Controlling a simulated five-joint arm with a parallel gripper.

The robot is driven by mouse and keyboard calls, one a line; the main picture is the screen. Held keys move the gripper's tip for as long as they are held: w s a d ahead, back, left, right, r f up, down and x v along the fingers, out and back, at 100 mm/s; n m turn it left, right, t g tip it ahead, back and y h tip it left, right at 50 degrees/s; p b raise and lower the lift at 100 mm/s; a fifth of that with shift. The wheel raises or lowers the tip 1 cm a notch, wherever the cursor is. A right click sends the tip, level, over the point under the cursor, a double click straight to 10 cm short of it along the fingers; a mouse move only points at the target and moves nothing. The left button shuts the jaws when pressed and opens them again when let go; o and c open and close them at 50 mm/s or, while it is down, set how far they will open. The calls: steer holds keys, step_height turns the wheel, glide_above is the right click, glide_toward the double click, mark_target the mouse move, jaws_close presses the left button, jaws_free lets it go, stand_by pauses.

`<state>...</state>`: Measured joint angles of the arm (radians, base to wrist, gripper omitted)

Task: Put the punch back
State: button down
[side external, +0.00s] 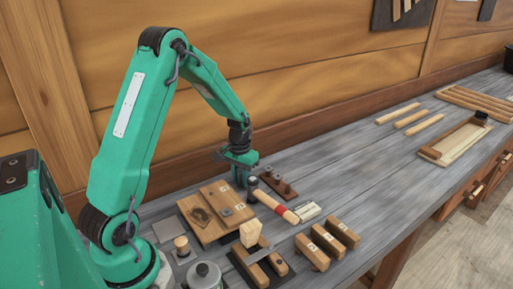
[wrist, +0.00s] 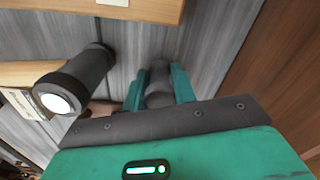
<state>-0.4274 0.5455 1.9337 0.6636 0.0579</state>
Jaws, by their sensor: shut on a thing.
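My gripper (side external: 240,180) is low over the bench, just left of a small wooden rack (side external: 289,194) with dark upright pegs. In the wrist view my gripper (wrist: 158,92) has its two teal fingers closed on a dark grey round piece, which I take to be the punch (wrist: 158,80). Its lower end is hard to make out, so I cannot tell whether it touches anything. In the side view the punch is mostly hidden by the fingers. I cannot tell which place in the rack is empty.
A hammer with a dark head (wrist: 88,70) and red-banded handle (side external: 273,205) lies close beside my gripper. A labelled wooden board (side external: 224,226), a small white box (side external: 308,212), wooden blocks (side external: 327,241) and a lidded grey pot (side external: 205,275) crowd the front.

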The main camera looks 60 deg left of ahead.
steer(key=shift+f, duration=0.3)
steer(key=c, duration=1.1)
jaws_free()
steer(key=shift+o, duration=0.2)
steer(key=shift+r, duration=4)
